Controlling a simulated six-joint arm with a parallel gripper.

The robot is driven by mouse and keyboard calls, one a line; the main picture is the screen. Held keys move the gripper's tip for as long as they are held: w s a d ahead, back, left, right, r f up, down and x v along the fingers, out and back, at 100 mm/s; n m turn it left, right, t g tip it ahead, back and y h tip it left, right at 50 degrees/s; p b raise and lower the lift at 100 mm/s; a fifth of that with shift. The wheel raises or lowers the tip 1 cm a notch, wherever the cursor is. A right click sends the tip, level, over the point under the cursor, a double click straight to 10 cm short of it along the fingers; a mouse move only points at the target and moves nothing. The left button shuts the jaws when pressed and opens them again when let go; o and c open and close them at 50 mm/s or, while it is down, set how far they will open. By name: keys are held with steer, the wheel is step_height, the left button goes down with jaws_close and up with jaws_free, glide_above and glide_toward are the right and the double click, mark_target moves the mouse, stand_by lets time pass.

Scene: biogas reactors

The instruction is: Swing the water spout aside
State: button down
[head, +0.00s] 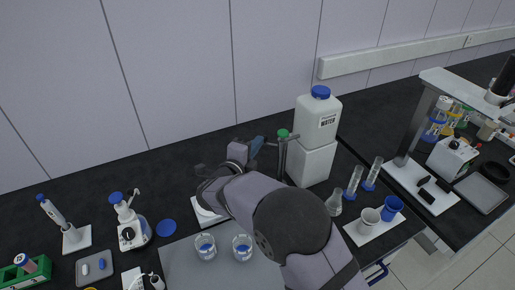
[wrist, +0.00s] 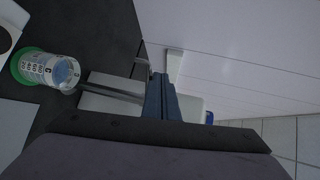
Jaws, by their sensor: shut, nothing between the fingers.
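The white water container (head: 318,122) with a blue cap sits on a white block (head: 311,164) at the back right of the bench. A thin dark grey spout (head: 283,156) stands at the left side of the block, with a bar across its top. My gripper (head: 257,144) is shut and empty, just left of the spout at about the height of its top. In the wrist view, my blue fingers (wrist: 158,78) are together, and a grey bar (wrist: 115,92) runs up to their left side. I cannot tell whether they touch it. My arm hides the spout's lower surroundings.
A green-edged graduated vessel (wrist: 45,68) is left of the fingers in the wrist view. Two glass beakers (head: 242,247) stand on a grey mat (head: 187,268) left of my arm. A flask (head: 334,204), cylinders and cups (head: 369,221) stand to the right. The wall is behind.

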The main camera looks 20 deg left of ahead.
steer(key=shift+w+a+b, duration=0.3)
steer(key=shift+w+b, duration=0.35)
steer(key=shift+w, duration=0.05)
steer(key=shift+w+a+b, duration=0.3)
steer(key=shift+w+b, duration=0.3)
steer(key=shift+w, duration=0.05)
steer(key=shift+a, duration=0.1)
steer(key=s+a+r+b, duration=0.2)
steer(key=s+a, duration=0.5)
steer(key=s, duration=0.4)
steer(key=shift+s+a+r+b, duration=0.2)
steer(key=shift+a+r+b, duration=0.05)
steer(key=shift+r+b, duration=0.1)
